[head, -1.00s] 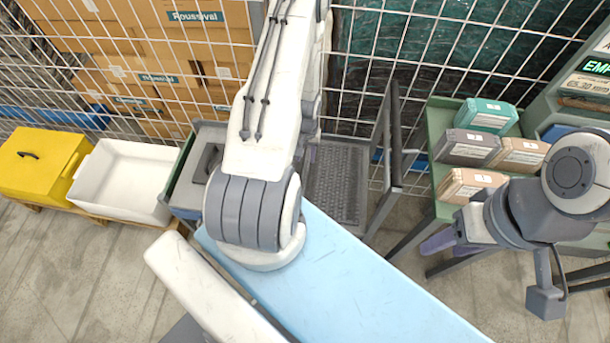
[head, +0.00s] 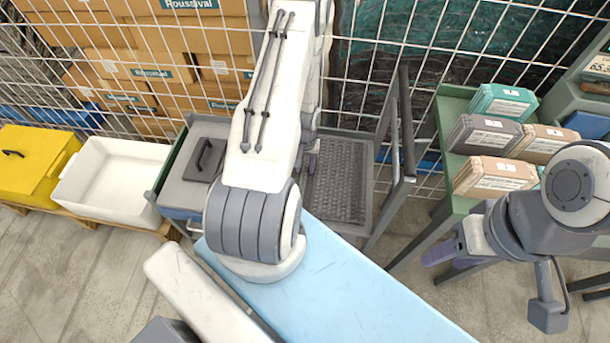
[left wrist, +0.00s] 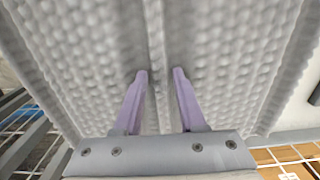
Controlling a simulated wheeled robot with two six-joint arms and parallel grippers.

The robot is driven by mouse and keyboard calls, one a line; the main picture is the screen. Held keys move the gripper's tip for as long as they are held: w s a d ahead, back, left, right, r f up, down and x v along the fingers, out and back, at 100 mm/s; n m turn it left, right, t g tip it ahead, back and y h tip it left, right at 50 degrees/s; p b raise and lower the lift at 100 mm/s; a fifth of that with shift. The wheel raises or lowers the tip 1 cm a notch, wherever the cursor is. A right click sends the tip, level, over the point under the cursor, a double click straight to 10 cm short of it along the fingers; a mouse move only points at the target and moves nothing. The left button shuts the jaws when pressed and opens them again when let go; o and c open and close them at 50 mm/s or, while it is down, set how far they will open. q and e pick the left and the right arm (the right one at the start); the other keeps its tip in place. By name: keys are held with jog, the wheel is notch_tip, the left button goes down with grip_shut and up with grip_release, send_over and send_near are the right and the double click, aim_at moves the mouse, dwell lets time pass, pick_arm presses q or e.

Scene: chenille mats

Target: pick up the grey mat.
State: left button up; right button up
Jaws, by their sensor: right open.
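The grey mat (head: 486,137) lies as a flat folded block with a white label on the green table at right, between a teal block (head: 503,102) and two tan ones (head: 543,140). My right gripper (head: 437,256), purple-fingered, is open and empty in front of the table, below and left of the mat and apart from it. My left gripper (head: 312,162) is mostly hidden behind its arm, over a textured grey tray (head: 345,180). In the left wrist view its purple fingers (left wrist: 159,74) stand apart over a bumpy grey surface with a ridge between them.
The green table (head: 450,112) has dark legs. A dark upright frame (head: 395,130) stands left of it. A wire mesh fence runs behind, with cartons (head: 165,65). A white bin (head: 112,178) and yellow box (head: 30,165) stand at left. My right arm covers the table's right side.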

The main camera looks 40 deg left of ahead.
pick_arm(q)
grip_shut()
